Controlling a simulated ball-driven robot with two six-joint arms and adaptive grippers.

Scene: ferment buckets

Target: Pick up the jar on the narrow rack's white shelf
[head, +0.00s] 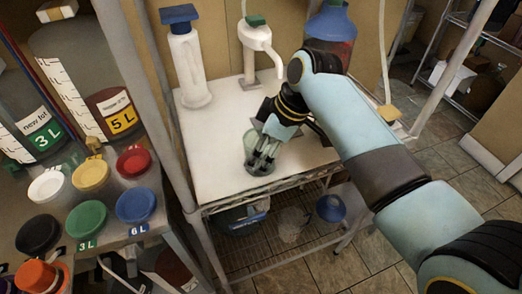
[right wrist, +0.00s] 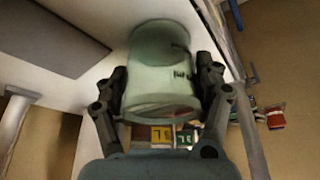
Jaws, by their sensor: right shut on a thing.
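The jar (head: 258,163) is pale green and translucent, at the front edge of the rack's white shelf (head: 221,133) in the head view. My right gripper (head: 265,150) reaches it from above and behind. In the right wrist view the jar (right wrist: 163,70) stands between the two dark fingers of my right gripper (right wrist: 162,85), which are shut on its sides. Dark marks show on the jar's wall. I cannot tell whether its base touches the shelf. My left gripper is not in view.
A white pump bottle (head: 188,70) with a blue top and a white tap-like dispenser (head: 257,50) stand at the shelf's back. A blue-topped container (head: 332,27) is behind my right arm. Coloured lids (head: 88,219) fill the left rack. A lower wire shelf (head: 275,250) holds items.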

